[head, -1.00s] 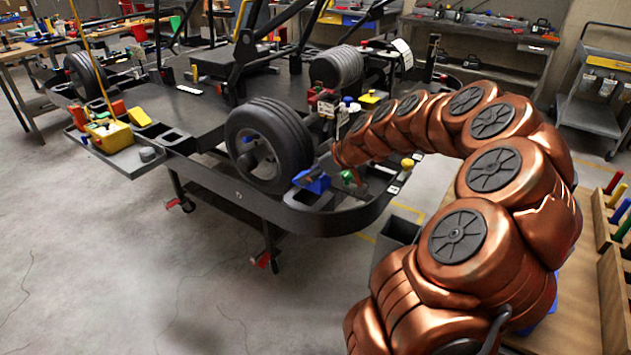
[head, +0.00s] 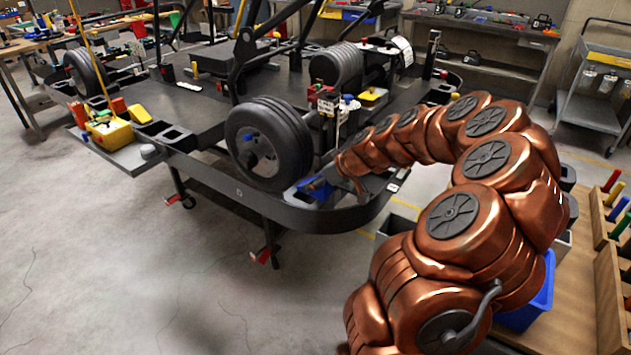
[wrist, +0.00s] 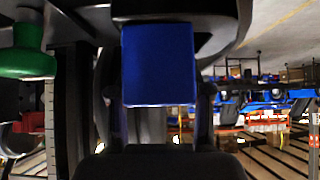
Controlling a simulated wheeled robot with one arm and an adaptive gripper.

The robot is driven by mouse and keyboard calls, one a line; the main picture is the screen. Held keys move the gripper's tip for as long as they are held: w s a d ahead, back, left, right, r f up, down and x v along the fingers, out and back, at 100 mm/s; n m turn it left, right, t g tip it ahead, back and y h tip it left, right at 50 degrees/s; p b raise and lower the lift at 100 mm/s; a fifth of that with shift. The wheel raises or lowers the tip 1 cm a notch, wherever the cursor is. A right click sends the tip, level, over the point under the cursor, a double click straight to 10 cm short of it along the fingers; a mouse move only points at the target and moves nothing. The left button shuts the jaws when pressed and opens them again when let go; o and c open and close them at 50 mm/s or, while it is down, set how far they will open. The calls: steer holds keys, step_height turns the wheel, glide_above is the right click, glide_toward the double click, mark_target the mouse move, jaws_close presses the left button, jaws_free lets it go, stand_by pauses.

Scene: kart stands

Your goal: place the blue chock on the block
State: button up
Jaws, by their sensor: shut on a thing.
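The blue chock (head: 318,189) is at the near corner of the kart stand, just right of the front wheel, low by the stand's rim. My gripper (head: 326,184) is at the chock, partly hidden by my copper arm. In the wrist view the chock (wrist: 158,66) is a plain blue face between the two dark fingers of my gripper (wrist: 158,100), which is shut on it. The block cannot be told apart from the dark parts around the chock. Whether the chock touches anything beneath it is hidden.
The black wheel (head: 268,143) stands close left of the chock. The stand's curved black rim (head: 330,218) runs in front. A green knob (wrist: 25,50) is at the left in the wrist view. A yellow box (head: 110,132) sits on the far-left tray.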

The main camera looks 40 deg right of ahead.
steer(key=shift+f, duration=0.15)
steer(key=o, duration=1.2)
